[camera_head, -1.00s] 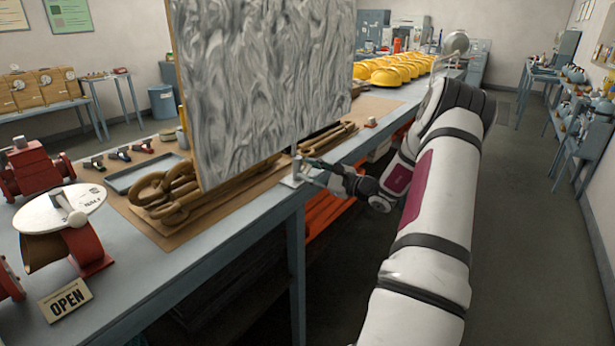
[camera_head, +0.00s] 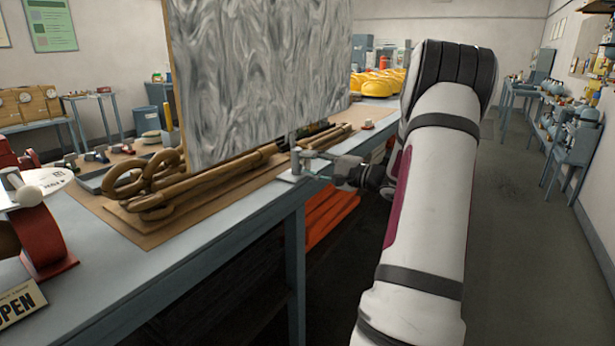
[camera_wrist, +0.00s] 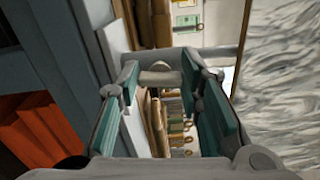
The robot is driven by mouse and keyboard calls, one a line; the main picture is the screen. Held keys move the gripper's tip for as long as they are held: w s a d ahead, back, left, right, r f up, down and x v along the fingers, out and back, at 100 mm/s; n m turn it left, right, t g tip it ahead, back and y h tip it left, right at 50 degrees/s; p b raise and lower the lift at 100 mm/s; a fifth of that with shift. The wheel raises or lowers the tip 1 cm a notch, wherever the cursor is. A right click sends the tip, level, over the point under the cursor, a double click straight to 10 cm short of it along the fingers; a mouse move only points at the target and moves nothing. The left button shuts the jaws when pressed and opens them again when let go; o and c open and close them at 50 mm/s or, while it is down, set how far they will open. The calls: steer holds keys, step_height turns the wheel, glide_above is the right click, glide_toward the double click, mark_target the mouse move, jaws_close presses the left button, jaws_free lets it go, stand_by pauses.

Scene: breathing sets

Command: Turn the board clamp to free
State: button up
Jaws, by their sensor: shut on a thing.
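The board clamp (camera_head: 295,164) is a small grey metal fitting with an upright post on the bench's front edge, at the foot of a large grey marbled board (camera_head: 260,75). My gripper (camera_head: 311,163) reaches in from the right, close against the clamp. In the wrist view, a pale rounded clamp handle (camera_wrist: 160,76) lies between the teal-padded fingers of my gripper (camera_wrist: 160,84), which are shut on it. The board (camera_wrist: 285,85) fills the right side there. The finger contact is small and partly hidden in the head view.
A red fixture (camera_head: 45,235) stands at left; yellow helmets (camera_head: 375,84) lie beyond. The floor at right is clear.

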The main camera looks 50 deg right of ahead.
steer(key=shift+f+n+b, duration=0.15)
steer(key=shift+n+b, duration=0.65)
steer(key=shift+b, duration=0.25)
steer(key=o, duration=1.2)
steer(key=shift+c, duration=0.2)
steer(key=s, duration=1.2)
steer(key=shift+d, duration=0.45)
